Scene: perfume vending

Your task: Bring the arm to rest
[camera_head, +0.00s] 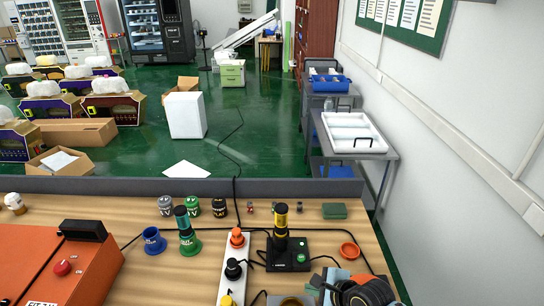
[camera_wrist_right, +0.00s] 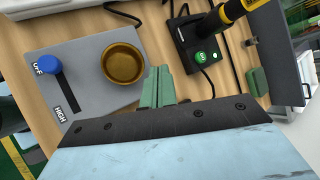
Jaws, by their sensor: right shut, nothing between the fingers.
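My right arm (camera_head: 360,290) comes in at the bottom right of the head view, over the front of the wooden table. My right gripper (camera_head: 318,284) is small and partly cut off there. In the right wrist view, its green fingers (camera_wrist_right: 157,88) lie together, shut and empty. They are beside a brass bowl (camera_wrist_right: 124,63) on a grey plate with a blue knob (camera_wrist_right: 49,65). No object is held. Whether the fingertips touch anything below cannot be told. My left gripper is not in view.
A black base with a green button (camera_head: 290,255) holds an upright yellow-and-black tool (camera_head: 281,221). An orange dish (camera_head: 349,250) lies near my right arm. An orange machine (camera_head: 60,265) stands at left. Cables cross the table, and a wall runs along the right.

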